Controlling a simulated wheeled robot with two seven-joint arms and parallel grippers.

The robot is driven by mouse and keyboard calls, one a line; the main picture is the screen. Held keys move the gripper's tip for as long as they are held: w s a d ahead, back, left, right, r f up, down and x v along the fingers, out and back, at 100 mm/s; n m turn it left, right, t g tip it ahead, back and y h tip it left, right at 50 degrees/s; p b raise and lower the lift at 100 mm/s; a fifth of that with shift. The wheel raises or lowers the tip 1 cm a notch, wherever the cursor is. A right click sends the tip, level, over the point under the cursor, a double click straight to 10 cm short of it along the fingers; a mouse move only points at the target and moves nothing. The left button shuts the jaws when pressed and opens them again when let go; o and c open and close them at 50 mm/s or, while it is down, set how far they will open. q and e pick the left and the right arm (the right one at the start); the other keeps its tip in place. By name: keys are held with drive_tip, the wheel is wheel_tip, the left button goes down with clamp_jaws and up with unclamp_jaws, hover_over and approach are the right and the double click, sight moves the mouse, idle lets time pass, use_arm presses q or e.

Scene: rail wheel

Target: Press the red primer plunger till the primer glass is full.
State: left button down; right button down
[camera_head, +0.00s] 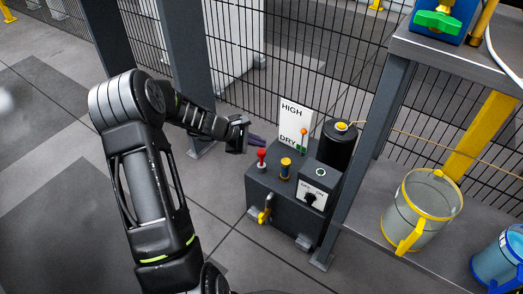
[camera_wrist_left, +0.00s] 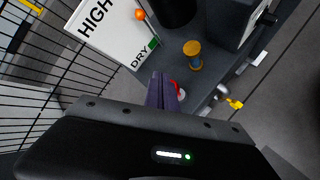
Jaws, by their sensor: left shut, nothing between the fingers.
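The red primer plunger (camera_head: 262,154) stands upright on top of a dark pump box (camera_head: 262,187). In the left wrist view the plunger (camera_wrist_left: 175,86) is partly hidden by my fingers. A small amber primer glass (camera_head: 286,167) with a yellow top stands just right of it; it also shows in the left wrist view (camera_wrist_left: 193,55). Its fill level is too small to tell. My left gripper (camera_head: 260,141) is shut and empty, its purple fingers (camera_wrist_left: 157,82) close to the plunger at its back left. I cannot tell whether they touch it. My right gripper is out of view.
A HIGH/DRY sign (camera_head: 293,123) with an orange ball and a black canister (camera_head: 338,145) stand behind the glass. A switch box (camera_head: 316,182) with an ON/OFF knob is to its right. A yellow valve handle (camera_head: 265,212) sticks out in front. A shelf post (camera_head: 362,165) stands right.

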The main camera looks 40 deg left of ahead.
use_arm(q)
drive_tip(key=shift+r+p, duration=1.6)
drive_tip(key=shift+r, duration=0.7)
